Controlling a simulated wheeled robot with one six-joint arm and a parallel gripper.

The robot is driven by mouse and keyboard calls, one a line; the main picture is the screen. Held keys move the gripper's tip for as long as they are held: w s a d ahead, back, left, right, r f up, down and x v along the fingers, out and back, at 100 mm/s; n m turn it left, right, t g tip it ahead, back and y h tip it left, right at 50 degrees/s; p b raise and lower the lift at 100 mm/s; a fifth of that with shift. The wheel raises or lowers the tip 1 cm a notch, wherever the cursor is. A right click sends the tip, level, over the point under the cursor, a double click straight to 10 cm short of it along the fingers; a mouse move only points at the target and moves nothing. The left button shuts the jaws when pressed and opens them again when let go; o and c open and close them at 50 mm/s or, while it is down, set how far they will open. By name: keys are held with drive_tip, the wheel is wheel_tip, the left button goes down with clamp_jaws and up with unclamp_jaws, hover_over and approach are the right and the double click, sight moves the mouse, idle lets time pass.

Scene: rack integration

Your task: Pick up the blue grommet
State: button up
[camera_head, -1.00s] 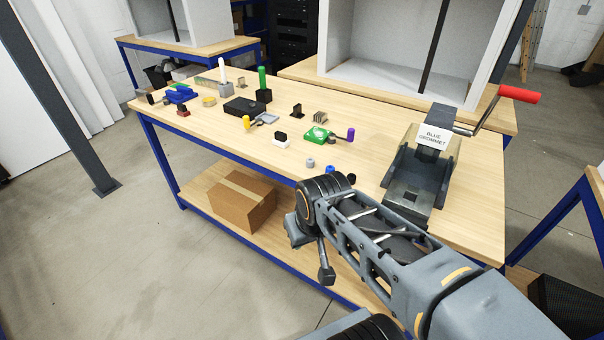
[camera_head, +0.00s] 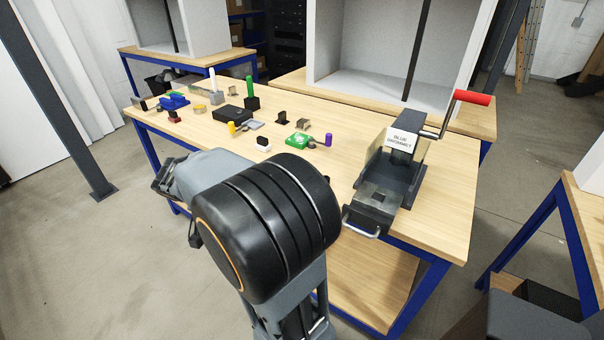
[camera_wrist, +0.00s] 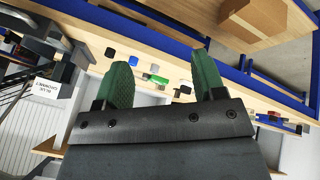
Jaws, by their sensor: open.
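The blue grommet (camera_wrist: 133,61) looks like a small blue piece on the wooden table in the wrist view, between a small black piece and a small pale one. It appears between my fingers in the picture and beyond their tips, not touched. In the head view my arm hides it. My gripper (camera_wrist: 163,72) has two green fingers, spread apart with nothing between them. The gripper itself is hidden in the head view.
A lever press (camera_head: 405,165) with a red handle and a "BLUE GROMMET" label (camera_head: 402,140) stands at the table's right. A green board (camera_head: 299,140), a purple-topped piece (camera_head: 328,139) and several small parts lie across the table (camera_head: 440,190). A cardboard box (camera_wrist: 250,18) shows in the wrist view.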

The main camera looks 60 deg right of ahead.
drive_tip(key=d+f+m+g+h, duration=0.1)
drive_tip(key=d+f+m+h, duration=0.1)
drive_tip(key=d, duration=0.7)
drive_tip(key=d+f+m+g+h+p, duration=0.1)
drive_tip(key=d+f+m+g+h, duration=0.1)
drive_tip(key=d+m, duration=0.3)
drive_tip(key=d+f+m+g+h+p, duration=0.1)
drive_tip(key=d+m, duration=0.3)
drive_tip(key=d, duration=0.9)
drive_tip(key=shift+w+f+g+h, duration=0.3)
drive_tip(key=shift+f+h, duration=0.3)
drive_tip(key=shift+f, duration=0.25)
drive_tip(key=shift+p+x, duration=1.2)
drive_tip(key=shift+x, duration=1.1)
drive_tip(key=shift+s+d+f, duration=0.1)
drive_tip(key=shift+d+f, duration=0.05)
drive_tip(key=shift+d, duration=0.55)
drive_tip(key=c, duration=1)
